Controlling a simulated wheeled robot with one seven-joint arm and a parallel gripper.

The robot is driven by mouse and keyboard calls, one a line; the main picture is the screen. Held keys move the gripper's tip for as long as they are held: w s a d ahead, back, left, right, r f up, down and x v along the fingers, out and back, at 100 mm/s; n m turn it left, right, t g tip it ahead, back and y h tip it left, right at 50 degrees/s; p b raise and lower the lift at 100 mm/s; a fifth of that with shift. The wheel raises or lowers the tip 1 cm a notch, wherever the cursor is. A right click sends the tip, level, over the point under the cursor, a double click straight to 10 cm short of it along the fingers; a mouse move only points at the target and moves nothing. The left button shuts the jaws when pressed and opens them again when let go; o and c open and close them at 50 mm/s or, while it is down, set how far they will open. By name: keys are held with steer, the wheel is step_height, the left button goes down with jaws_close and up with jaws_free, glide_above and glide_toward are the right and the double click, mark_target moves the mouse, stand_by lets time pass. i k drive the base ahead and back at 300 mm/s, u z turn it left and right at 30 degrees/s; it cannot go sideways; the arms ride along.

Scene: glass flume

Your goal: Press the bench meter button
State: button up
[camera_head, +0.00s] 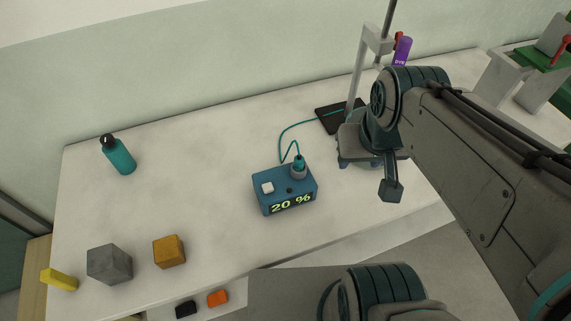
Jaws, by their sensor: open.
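The bench meter (273,200) is a blue box on the pale bench, near its front edge. Its front display (291,203) reads "20 %". A white square button (267,187) stands on the left of its top, uncovered. A small dark round spot is beside the button, and a grey and teal probe (299,170) with a teal cable stands at the top's right. My gripper (368,177) is open, to the right of the meter and apart from it. Its fingers are partly hidden by my arm, and its height above the bench is hard to tell.
A teal bottle (118,155) stands at the back left. A grey cube (109,264), an orange-yellow cube (169,251) and a yellow block (59,279) are at the front left. A grey stand (357,75) rises behind my gripper.

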mark_target(266, 188)
steer(key=k, duration=1)
steer(key=u, duration=1.25)
steer(key=i, duration=0.95)
steer(key=z, duration=1.25)
